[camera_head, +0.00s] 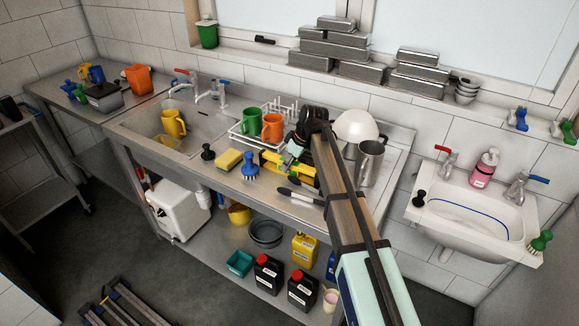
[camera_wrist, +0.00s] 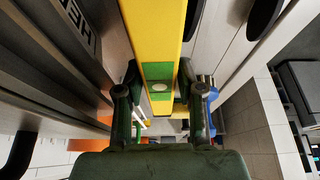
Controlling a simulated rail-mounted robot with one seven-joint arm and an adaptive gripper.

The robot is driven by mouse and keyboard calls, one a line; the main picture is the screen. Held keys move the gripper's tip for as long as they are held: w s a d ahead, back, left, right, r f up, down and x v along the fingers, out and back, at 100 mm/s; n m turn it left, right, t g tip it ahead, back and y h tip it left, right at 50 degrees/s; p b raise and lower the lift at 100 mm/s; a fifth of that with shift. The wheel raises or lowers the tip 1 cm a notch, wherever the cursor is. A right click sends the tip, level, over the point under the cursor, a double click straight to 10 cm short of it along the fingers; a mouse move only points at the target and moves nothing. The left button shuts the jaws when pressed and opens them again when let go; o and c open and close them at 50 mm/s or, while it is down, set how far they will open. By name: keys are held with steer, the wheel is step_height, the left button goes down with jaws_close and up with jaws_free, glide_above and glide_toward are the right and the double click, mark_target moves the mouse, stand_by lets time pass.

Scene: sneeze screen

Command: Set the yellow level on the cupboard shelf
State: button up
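The yellow level (camera_head: 290,167) has a green middle section and shows just above the front part of the steel counter. My gripper (camera_head: 291,150) is at its middle, partly hidden behind my forearm. In the wrist view the level (camera_wrist: 155,30) runs up out of the picture between my two fingers. No cupboard can be clearly made out in either view.
Around the level are a blue brush (camera_head: 249,167), a yellow sponge (camera_head: 228,160), a black-and-white marker-like tool (camera_head: 300,196) and a steel jug (camera_head: 369,163). A rack with a green mug (camera_head: 251,120) and an orange mug (camera_head: 272,127) stands behind.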

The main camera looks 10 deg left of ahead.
steer(key=shift+x, duration=1.05)
jaws_close()
step_height(320, 180, up, 20)
steer(key=b, duration=0.4)
steer(key=s+d+f+m+t+h, duration=0.1)
steer(key=s+d+f+m+h, duration=0.1)
steer(key=s+d+m, duration=0.3)
steer(key=s+d+f+m+h, duration=0.1)
steer(key=s+d+f+m, duration=0.2)
steer(key=d, duration=1)
steer(key=s+d+f+m+t+h, duration=0.1)
steer(key=s+d+f+m+h, duration=0.1)
steer(key=s+d+m, duration=0.6)
steer(key=shift+s+d+f+m+t+h, duration=0.3)
steer(key=shift+s+d+f, duration=0.2)
steer(key=shift+d, duration=0.3)
